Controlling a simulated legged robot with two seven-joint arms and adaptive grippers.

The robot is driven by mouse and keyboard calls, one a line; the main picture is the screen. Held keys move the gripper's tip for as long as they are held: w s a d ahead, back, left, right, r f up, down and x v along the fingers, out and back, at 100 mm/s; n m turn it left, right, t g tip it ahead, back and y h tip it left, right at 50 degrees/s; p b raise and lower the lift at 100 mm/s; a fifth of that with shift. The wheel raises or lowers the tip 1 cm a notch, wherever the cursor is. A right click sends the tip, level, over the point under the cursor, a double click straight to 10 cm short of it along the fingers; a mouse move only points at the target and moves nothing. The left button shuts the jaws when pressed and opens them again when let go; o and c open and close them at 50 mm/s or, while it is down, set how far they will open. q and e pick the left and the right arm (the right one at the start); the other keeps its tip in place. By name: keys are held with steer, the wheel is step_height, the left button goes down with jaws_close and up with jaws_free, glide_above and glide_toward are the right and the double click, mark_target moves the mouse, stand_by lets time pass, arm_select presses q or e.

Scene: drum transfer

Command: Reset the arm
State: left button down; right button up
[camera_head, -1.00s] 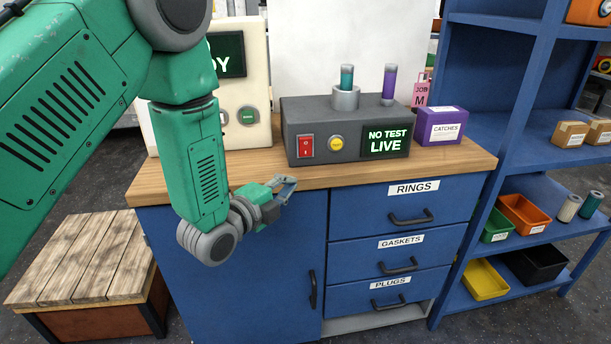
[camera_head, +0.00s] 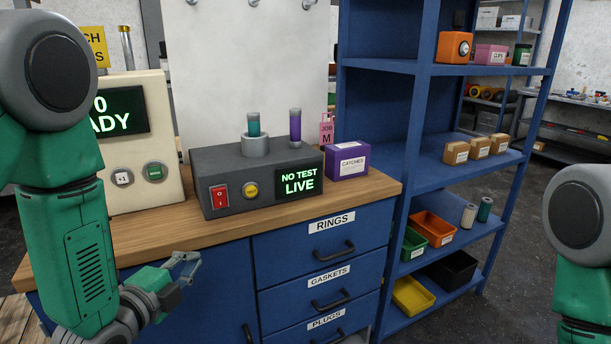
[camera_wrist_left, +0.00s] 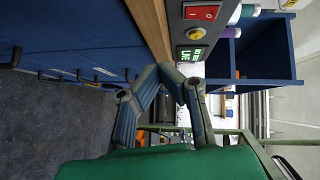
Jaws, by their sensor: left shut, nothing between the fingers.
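My left arm comes in from the left in the head view. Its gripper (camera_head: 186,264) is shut and empty, in front of the blue cabinet (camera_head: 210,295) and just below the edge of the wooden top (camera_head: 135,250). In the left wrist view the gripper's fingers (camera_wrist_left: 178,72) converge near the worktop edge with nothing between them. My right arm shows as a green and grey link at the right edge of the head view; its gripper is out of the picture.
On the worktop stand a grey test box (camera_head: 240,165) reading "NO TEST LIVE", a cream panel (camera_head: 140,195) and a purple catches box (camera_head: 347,161). A blue shelf unit (camera_head: 400,150) with bins stands at the right. Floor (camera_head: 530,230) is clear right of it.

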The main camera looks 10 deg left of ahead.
arm_select(q)
steer(key=s+d+f+n+g+y, duration=0.1)
steer(key=s+f+n+g, duration=0.35)
steer(key=s+f, duration=0.35)
steer(key=s+f+n+g+y, duration=0.1)
steer(key=s+f+n+g, duration=0.35)
steer(key=f, duration=0.65)
steer(key=s+f+n+g, duration=0.3)
steer(key=s+n, duration=0.1)
steer(key=s, duration=0.5)
steer(key=s+f+n+g+y, duration=0.1)
steer(key=s+f+n+g, duration=0.2)
steer(key=s, duration=0.6)
steer(key=shift+s+f+n+g, duration=0.35)
steer(key=shift+f+n, duration=0.1)
steer(key=shift+n, duration=0.55)
arm_select(e)
steer(key=shift+d+f, duration=0.15)
steer(key=shift+d, duration=0.4)
arm_select(q)
steer(key=shift+w+a+f, duration=0.1)
steer(key=shift+a+f, duration=0.05)
steer(key=shift+a, duration=0.1)
arm_select(e)
steer(key=shift+a, duration=0.3)
arm_select(q)
steer(key=shift+d, duration=0.2)
arm_select(e)
steer(key=shift+d, duration=0.2)
